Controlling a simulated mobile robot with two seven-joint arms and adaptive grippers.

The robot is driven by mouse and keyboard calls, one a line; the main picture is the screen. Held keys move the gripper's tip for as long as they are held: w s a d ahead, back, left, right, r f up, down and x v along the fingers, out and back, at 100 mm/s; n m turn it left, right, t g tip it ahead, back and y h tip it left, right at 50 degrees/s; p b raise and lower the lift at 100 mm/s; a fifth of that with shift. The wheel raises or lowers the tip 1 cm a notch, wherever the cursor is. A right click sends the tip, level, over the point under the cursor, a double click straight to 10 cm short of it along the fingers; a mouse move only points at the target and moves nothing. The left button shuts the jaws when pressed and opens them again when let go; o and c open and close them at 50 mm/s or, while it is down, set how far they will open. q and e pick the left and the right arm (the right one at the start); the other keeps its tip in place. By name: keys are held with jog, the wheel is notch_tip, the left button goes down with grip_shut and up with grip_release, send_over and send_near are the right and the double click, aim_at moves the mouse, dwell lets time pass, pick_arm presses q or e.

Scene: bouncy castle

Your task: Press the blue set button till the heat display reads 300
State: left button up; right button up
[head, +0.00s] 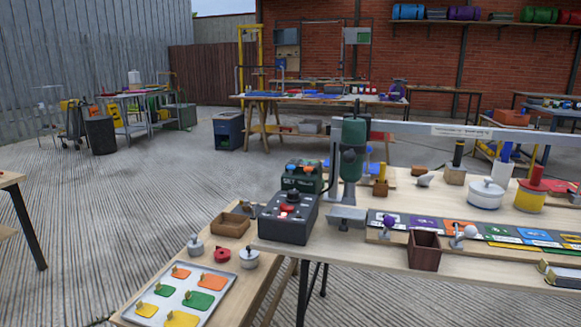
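A dark control box (287,219) with a red knob or button on top stands at the left end of the workbench. Behind it is a dark green unit (302,177) with lettering that seems to read SET. A green upright machine (353,148) on a grey column stands just right of them. I cannot make out a blue set button or a heat reading at this size. Neither of my grippers is in view.
The workbench (340,258) also holds a dark red open box (424,250), colored panels and a white pot (486,194). A lower bench at front left carries a tray (177,298) of colored pieces and a wooden box (230,224).

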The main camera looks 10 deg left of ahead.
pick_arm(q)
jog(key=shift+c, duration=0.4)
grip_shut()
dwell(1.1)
